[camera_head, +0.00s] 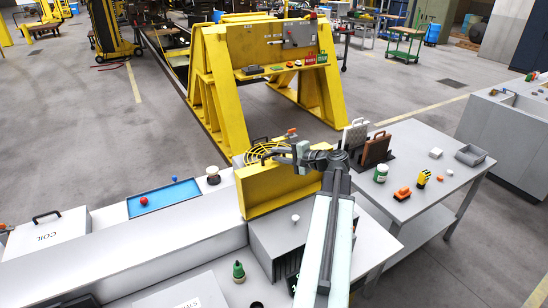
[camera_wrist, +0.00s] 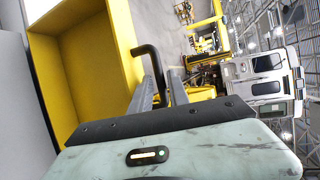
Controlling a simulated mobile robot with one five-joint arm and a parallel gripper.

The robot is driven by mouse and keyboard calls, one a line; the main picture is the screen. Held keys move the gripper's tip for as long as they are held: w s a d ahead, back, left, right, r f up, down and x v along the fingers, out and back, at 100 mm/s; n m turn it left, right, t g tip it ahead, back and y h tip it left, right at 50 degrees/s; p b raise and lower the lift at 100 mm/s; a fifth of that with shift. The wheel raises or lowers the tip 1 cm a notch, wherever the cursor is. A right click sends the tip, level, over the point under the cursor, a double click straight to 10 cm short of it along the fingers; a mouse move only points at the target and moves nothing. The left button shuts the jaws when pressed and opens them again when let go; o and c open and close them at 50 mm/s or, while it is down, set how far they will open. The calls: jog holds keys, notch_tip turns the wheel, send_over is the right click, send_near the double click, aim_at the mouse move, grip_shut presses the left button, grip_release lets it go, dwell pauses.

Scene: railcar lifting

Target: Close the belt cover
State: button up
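The yellow belt cover (camera_head: 275,188) stands raised beside the grey machine bench in the head view. In the wrist view its yellow, box-like inner side (camera_wrist: 85,75) fills the upper left. A black bar handle (camera_wrist: 148,52) sticks out from its edge. My gripper (camera_head: 272,155) is at the top of the cover in the head view. In the wrist view the two fingers of my gripper (camera_wrist: 162,85) lie on either side of the handle, close against it, and appear shut on it. The fingertips' exact contact is partly hidden by the handle.
A yellow wire guard (camera_head: 262,152) is just behind my gripper. A blue tray (camera_head: 165,197) is to the left. A grey side table (camera_head: 425,205) with a green-and-white jar (camera_head: 381,173) and small parts is to the right. A yellow stand (camera_head: 225,90) is behind.

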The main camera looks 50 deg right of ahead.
jog(key=shift+x, duration=1.05)
grip_shut()
jog(key=shift+r, duration=0.1)
dwell(0.4)
